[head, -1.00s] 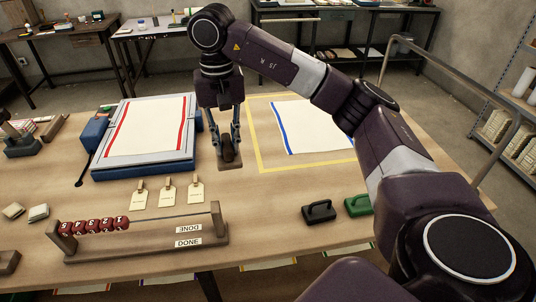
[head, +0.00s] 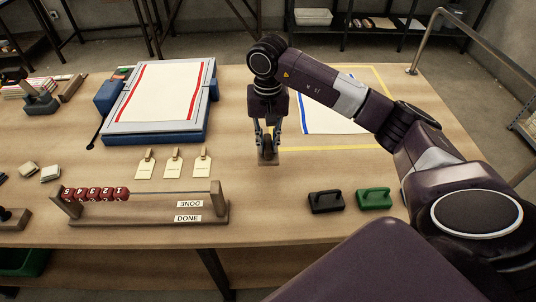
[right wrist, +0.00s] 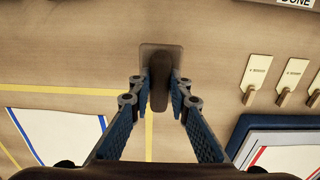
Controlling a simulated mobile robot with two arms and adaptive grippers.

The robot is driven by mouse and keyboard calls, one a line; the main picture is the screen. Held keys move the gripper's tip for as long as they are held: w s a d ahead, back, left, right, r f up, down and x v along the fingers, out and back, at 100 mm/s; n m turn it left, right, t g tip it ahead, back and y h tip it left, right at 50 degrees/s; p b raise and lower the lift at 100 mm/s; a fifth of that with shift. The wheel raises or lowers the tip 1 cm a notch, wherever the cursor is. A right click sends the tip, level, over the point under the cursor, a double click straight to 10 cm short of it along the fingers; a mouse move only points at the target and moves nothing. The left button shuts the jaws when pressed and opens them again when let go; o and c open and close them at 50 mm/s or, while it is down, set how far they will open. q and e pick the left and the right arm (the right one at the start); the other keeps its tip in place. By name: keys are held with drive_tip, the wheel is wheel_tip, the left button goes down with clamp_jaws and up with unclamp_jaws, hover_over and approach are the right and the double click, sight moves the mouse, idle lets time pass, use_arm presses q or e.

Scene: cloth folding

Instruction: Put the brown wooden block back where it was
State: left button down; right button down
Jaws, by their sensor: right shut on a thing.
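The brown wooden block (head: 267,161) has a flat base and a dark raised grip. My right gripper (head: 267,137) points down and is shut on that grip. In the right wrist view the block (right wrist: 160,54) sits between the fingertips of the gripper (right wrist: 160,92), its base reaching past them. The block is by the near left corner of the yellow tape outline (head: 320,148), right of the blue-framed board. I cannot tell whether its base touches the table. My left gripper is not in view.
A blue-framed board (head: 150,137) holds a red-striped cloth (head: 165,90). A blue-striped cloth (head: 330,115) lies inside the tape, partly behind my arm. Several tags (head: 173,165), a bead rack (head: 150,213), a black handled block (head: 326,202) and a green one (head: 374,199) stand nearer.

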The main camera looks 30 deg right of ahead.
sight(267, 143)
drive_tip(key=shift+a+f, duration=0.1)
drive_tip(key=shift+f, duration=0.6)
wheel_tip(267, 143, down, 4)
drive_tip(key=shift+f+p, duration=0.1)
drive_tip(key=shift+p, duration=0.35)
drive_tip(key=shift+f, duration=0.2)
drive_tip(key=c, duration=1.8)
unclamp_jaws()
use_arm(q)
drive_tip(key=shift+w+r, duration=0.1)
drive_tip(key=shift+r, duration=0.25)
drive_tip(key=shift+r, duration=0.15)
use_arm(e)
drive_tip(key=shift+r, duration=0.15)
